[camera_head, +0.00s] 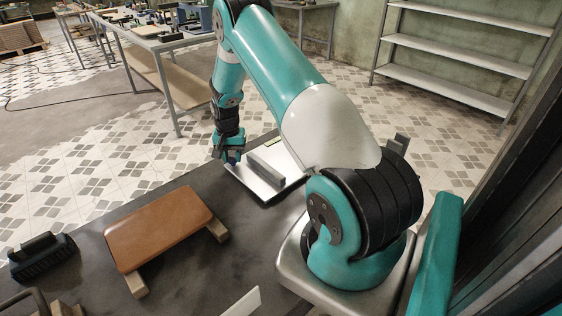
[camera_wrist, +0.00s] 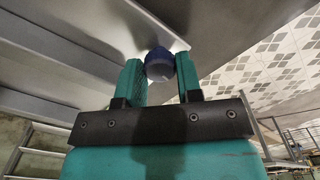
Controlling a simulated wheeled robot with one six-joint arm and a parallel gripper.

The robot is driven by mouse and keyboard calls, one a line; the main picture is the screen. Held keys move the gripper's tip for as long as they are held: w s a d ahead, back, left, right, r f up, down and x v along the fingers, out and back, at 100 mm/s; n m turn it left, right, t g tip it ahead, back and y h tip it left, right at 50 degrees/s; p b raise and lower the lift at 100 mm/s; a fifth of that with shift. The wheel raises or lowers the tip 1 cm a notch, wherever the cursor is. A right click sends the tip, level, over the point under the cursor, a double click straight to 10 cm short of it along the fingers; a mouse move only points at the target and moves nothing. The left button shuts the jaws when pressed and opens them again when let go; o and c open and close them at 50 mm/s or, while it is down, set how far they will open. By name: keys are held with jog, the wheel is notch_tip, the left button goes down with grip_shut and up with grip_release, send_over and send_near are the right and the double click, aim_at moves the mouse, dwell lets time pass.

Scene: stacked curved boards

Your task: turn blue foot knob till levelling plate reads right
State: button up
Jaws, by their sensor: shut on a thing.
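The blue foot knob (camera_wrist: 159,65) shows in the wrist view between the two teal fingers of my gripper (camera_wrist: 160,80). The fingers are closed on its sides. In the head view my gripper (camera_head: 228,155) is low at the left corner of the levelling plate (camera_head: 238,174), a pale flat plate on the dark table. A grey raised bar (camera_head: 266,174) stands on the plate. A small yellow-green strip (camera_head: 271,143), perhaps a level vial, lies near its far edge; its reading is too small to tell. The knob is hidden in the head view.
A brown curved board (camera_head: 160,228) on wooden blocks lies on the dark table (camera_head: 215,275), left of the plate. A black brush-like object (camera_head: 42,257) is at far left. A workbench (camera_head: 160,45) and metal shelves (camera_head: 455,60) stand behind, across open tiled floor.

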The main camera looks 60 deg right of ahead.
jog(key=shift+m, duration=0.3)
jog(key=m, duration=0.3)
dwell(0.3)
jog(key=shift+m, duration=1.8)
jog(key=m, duration=0.3)
jog(key=shift+b, duration=0.3)
